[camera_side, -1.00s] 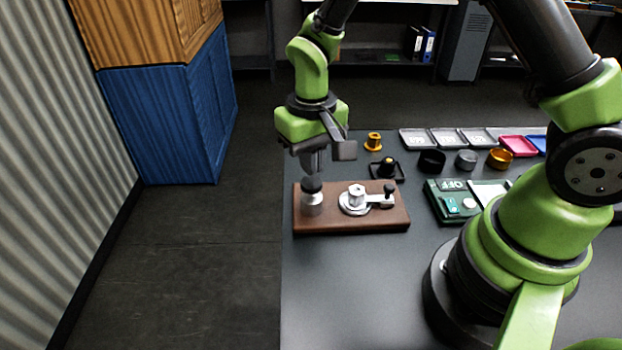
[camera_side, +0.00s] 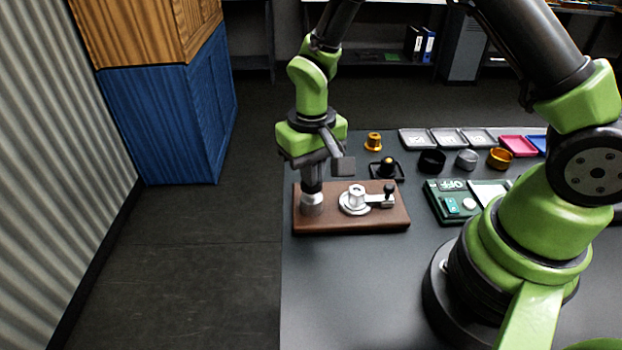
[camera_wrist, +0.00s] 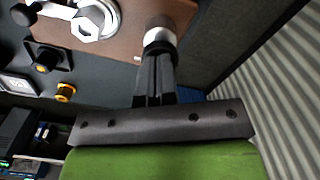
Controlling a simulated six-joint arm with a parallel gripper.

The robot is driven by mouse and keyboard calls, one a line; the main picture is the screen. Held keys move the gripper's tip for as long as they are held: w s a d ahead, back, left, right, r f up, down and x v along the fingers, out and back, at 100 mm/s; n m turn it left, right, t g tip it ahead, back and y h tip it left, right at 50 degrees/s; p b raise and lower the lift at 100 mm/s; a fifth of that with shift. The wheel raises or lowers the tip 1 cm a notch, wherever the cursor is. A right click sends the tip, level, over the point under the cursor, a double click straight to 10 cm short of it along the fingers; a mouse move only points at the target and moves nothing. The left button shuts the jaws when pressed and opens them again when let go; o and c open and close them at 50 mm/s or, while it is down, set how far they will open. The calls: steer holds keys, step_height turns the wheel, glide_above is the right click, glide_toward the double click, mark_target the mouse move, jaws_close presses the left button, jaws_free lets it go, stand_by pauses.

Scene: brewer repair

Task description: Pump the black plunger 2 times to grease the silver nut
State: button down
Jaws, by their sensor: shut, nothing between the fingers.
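The black plunger sits on top of a silver cylinder (camera_side: 312,205) at the left end of a brown wooden board (camera_side: 340,228). My gripper (camera_side: 312,184) is shut and empty, pointing down right over the plunger, which it mostly hides. In the wrist view my shut fingers (camera_wrist: 155,75) reach to the dark plunger top (camera_wrist: 160,25) above the silver cylinder (camera_wrist: 157,37) and appear to touch it. The silver nut (camera_side: 356,195) stands on a round silver base beside the cylinder, with a lever to its right. The nut (camera_wrist: 86,27) also shows at the wrist view's upper left.
A green box marked OFF (camera_side: 452,205) stands right of the board. Behind are an orange knob part (camera_side: 373,142), a black square part (camera_side: 387,169), several rings and trays. The table (camera_side: 340,290) in front of the board is clear.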

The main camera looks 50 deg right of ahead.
steer(key=shift+f, duration=0.65)
stand_by(0.3)
steer(key=shift+r, duration=2.7)
step_height(320, 180, up, 6)
steer(key=shift+f, duration=3.9)
steer(key=shift+f, duration=0.35)
